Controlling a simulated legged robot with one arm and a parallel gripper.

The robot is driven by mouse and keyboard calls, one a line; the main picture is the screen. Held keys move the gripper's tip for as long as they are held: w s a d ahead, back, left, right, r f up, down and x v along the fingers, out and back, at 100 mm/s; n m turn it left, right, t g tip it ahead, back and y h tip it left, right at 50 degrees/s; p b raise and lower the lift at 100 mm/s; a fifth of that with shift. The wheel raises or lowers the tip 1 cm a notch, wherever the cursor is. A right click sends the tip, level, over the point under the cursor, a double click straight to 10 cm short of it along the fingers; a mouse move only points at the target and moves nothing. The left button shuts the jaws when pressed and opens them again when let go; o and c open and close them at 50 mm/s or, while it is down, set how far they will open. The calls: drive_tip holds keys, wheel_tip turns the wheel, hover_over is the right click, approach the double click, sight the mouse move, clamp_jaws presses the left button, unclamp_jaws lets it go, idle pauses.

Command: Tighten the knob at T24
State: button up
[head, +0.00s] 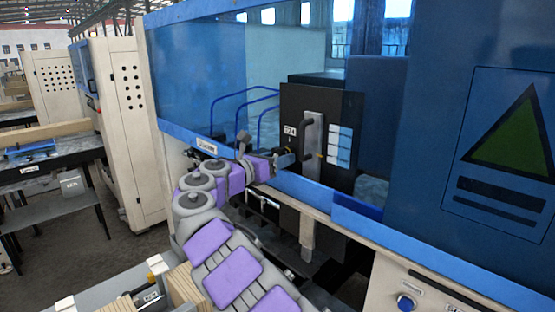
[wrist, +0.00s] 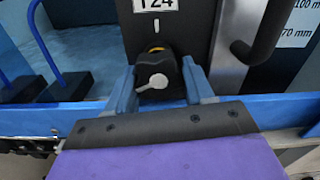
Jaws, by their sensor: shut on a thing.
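A black knob (wrist: 172,70) with a pale grey pointer on its face sits below the white T24 label (wrist: 156,4) on a dark panel in the wrist view. A bit of yellow shows at the knob's top. My gripper (wrist: 158,84) has one blue finger on each side of the knob and is shut on it. In the head view, my gripper (head: 286,160) reaches the dark panel (head: 310,100) just below the small label (head: 290,130). The knob itself is hard to make out there.
A vertical handle (wrist: 270,30) stands close to the right of the knob. Blue curved rods (wrist: 45,45) are on the left. A blue rail (wrist: 60,122) runs below the panel. A blue machine door (head: 460,130) is at right.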

drive_tip(key=shift+a+r+m+p, duration=0.15)
drive_tip(key=shift+r+m+p, duration=0.35)
drive_tip(key=shift+p, duration=1.05)
drive_tip(key=shift+f+m, duration=0.4)
drive_tip(key=shift+m, duration=0.6)
drive_tip(key=shift+a+m, duration=0.1)
drive_tip(key=shift+m, duration=0.8)
drive_tip(key=o, duration=0.9)
drive_tip(key=shift+s+a+r, duration=0.15)
drive_tip(key=shift+s+a, duration=0.1)
drive_tip(key=shift+s, duration=0.2)
drive_tip(key=shift+o, duration=0.7)
drive_tip(key=shift+a, duration=0.2)
drive_tip(key=b+v, duration=0.1)
drive_tip(key=v, duration=1.5)
drive_tip(key=shift+a+f+b, duration=0.3)
drive_tip(key=shift+a+b, duration=0.1)
drive_tip(key=shift+a, duration=0.05)
